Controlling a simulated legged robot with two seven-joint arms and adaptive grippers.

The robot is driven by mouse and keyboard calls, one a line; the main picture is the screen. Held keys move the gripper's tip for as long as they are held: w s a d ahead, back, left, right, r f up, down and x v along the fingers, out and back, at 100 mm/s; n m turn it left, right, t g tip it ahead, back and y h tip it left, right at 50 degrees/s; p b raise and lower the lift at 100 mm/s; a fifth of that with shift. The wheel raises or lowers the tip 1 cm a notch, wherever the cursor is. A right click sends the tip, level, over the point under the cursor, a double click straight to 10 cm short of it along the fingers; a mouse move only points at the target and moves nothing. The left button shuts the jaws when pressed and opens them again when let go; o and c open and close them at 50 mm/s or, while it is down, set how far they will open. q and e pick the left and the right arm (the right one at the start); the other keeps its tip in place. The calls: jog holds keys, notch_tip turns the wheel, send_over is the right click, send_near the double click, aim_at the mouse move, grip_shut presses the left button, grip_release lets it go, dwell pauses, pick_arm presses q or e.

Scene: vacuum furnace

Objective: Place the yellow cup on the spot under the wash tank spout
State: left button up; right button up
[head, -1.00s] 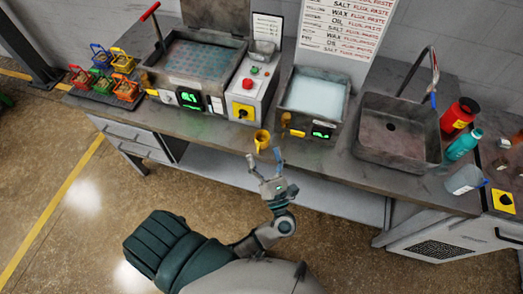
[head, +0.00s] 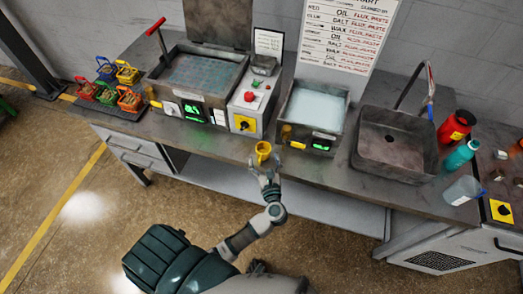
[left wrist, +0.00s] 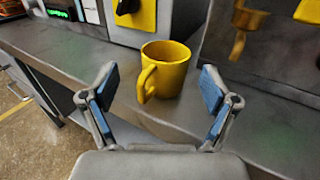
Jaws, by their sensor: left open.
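The yellow cup (head: 263,150) stands upright near the counter's front edge, left of the small tank of pale liquid (head: 314,108). In the left wrist view the yellow cup (left wrist: 172,70) has its handle turned toward me. My left gripper (head: 264,168) is open in front of the cup, and its blue-padded fingers (left wrist: 158,88) are spread to either side of it, apart from it. A brass spout (head: 286,132) is on the small tank's front left; it also shows in the left wrist view (left wrist: 240,40), right of the cup. My right gripper is out of view.
A control box (head: 246,105) with a yellow switch stands behind the cup. The larger heated tank (head: 195,80) and small coloured baskets (head: 115,88) are to the left. A sink (head: 398,145) and bottles (head: 460,155) are to the right.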

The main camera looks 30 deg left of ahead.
aim_at(266, 155)
pick_arm(q)
jog(key=shift+w+r, duration=0.15)
jog(key=shift+w, duration=0.35)
jog(key=x, duration=0.3)
jog(key=shift+w+d+p, duration=0.2)
jog(key=shift+w+p, duration=0.1)
jog(key=shift+p, duration=0.1)
jog(key=shift+w+a, duration=0.15)
jog(key=shift+a, duration=0.6)
jog(key=shift+a+f, duration=0.15)
jog(key=shift+f, duration=0.1)
jog(key=c, duration=1.1)
jog(key=shift+d+r, duration=0.1)
jog(key=shift+d, duration=0.4)
jog(key=c, duration=0.3)
jog(key=shift+d+r, duration=0.1)
jog(key=shift+d, duration=0.05)
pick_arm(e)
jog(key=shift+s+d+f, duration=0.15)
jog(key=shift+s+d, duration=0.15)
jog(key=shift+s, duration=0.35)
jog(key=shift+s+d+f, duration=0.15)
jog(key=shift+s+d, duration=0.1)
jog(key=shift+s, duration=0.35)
